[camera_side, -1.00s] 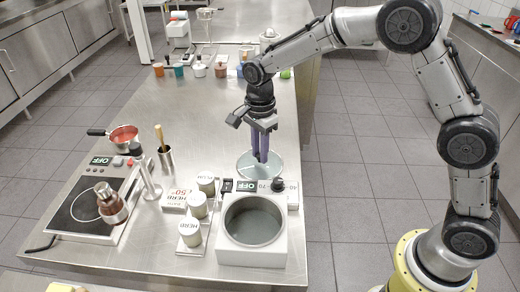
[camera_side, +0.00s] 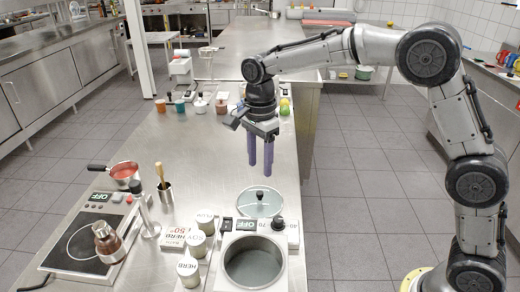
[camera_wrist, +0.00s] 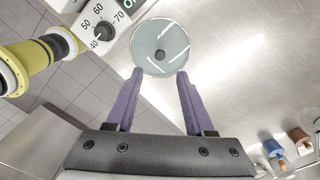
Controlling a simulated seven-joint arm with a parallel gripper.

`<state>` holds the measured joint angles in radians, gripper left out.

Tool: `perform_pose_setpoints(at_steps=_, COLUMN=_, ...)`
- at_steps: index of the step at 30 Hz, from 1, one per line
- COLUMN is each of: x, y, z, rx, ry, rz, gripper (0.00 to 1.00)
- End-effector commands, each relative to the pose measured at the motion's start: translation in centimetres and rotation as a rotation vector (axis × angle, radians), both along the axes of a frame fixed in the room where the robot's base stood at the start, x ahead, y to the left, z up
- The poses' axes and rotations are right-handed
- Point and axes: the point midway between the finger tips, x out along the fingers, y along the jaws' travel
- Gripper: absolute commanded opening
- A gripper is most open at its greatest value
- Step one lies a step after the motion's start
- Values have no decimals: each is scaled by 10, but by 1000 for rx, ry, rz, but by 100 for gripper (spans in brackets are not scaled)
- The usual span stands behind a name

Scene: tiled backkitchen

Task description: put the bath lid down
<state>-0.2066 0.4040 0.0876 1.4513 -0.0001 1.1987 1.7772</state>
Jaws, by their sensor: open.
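The bath lid (camera_side: 259,203) is a round glass disc with a dark knob, lying on the steel counter just behind the water bath (camera_side: 252,262). In the wrist view the lid (camera_wrist: 160,46) lies flat beyond my fingertips, its knob in the middle. My gripper (camera_side: 260,166) is above the lid, its two purple fingers pointing down, apart and empty. The fingers (camera_wrist: 158,74) also show spread in the wrist view, with nothing between them. The bath stands open, with its round well uncovered.
A hotplate (camera_side: 90,243) with a flask, a red pan (camera_side: 124,172) and a pestle cup (camera_side: 165,193) are further left. Small coloured pots (camera_side: 180,106) line the counter's far end. The counter behind the lid is clear.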

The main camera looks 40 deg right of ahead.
Motion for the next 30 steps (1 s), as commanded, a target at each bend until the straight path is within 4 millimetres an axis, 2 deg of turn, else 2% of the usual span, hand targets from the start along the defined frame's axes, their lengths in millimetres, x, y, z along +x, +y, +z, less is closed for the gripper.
perform_pose_setpoints(at_steps=3, x=1, y=0, z=19, rx=1, ry=-4, rz=0, gripper=53)
perform_pose_setpoints(at_steps=6, x=0, y=0, z=29, rx=0, ry=-2, rz=0, gripper=53)
perform_pose_setpoints(at_steps=17, x=-5, y=-3, z=41, rx=2, ry=-10, rz=27, gripper=53)
perform_pose_setpoints(at_steps=20, x=-21, y=-13, z=56, rx=6, ry=-44, rz=116, gripper=53)
perform_pose_setpoints(at_steps=23, x=-51, y=-27, z=75, rx=3, ry=-96, rz=276, gripper=53)
perform_pose_setpoints(at_steps=27, x=-104, y=-49, z=95, rx=-26, ry=-181, rz=543, gripper=53)
perform_pose_setpoints(at_steps=30, x=-143, y=-63, z=101, rx=-65, ry=-239, rz=735, gripper=53)
